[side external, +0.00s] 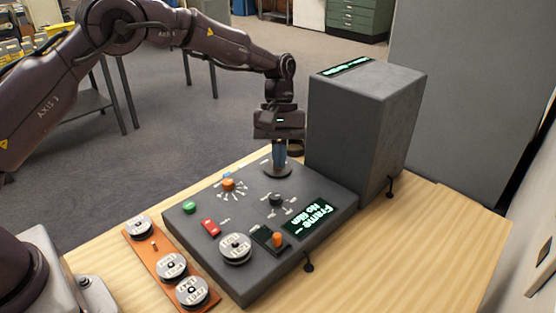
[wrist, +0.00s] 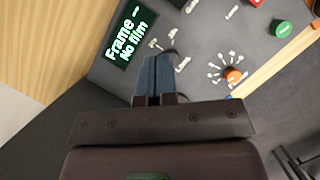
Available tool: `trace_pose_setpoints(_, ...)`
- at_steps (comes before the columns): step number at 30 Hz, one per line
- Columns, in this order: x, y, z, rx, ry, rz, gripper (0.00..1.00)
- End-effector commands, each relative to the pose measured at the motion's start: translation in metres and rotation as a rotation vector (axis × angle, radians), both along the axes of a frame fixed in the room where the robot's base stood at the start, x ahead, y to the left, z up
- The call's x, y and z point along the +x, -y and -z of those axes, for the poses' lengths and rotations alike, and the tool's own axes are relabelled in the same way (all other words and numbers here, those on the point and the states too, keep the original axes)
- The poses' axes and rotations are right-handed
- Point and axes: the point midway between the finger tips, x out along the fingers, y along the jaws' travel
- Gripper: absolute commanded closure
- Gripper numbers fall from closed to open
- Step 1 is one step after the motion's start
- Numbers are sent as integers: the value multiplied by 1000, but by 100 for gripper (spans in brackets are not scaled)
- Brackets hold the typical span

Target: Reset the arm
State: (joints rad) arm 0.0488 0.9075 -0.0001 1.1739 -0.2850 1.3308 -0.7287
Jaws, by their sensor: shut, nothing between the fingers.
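My gripper (side external: 279,160) points down over the back part of a dark grey control panel (side external: 262,276). Its blue fingers are shut together with nothing between them, just above or at a round dark base; I cannot tell if they touch it. In the wrist view the closed fingers (wrist: 153,75) show over the panel.
A tall grey box (side external: 368,120) with a lit strip on top stands right beside my gripper. An orange-brown tray (side external: 154,256) with several labelled reels lies left of the panel. The wooden table (side external: 440,240) is clear at the right.

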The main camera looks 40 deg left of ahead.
Motion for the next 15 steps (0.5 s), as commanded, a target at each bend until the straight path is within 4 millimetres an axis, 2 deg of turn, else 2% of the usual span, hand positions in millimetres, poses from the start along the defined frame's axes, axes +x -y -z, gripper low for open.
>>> trace_pose_setpoints(4, 2, -1, 2, -10, 32, 53, 100)
trace_pose_setpoints(6, -7, -4, 16, -7, 30, 118, 100)
trace_pose_setpoints(8, -17, -7, 17, -5, 39, 170, 100)
trace_pose_setpoints(11, -35, -14, 2, 4, 82, 261, 100)
trace_pose_setpoints(15, -60, -24, -30, 22, 160, 373, 100)
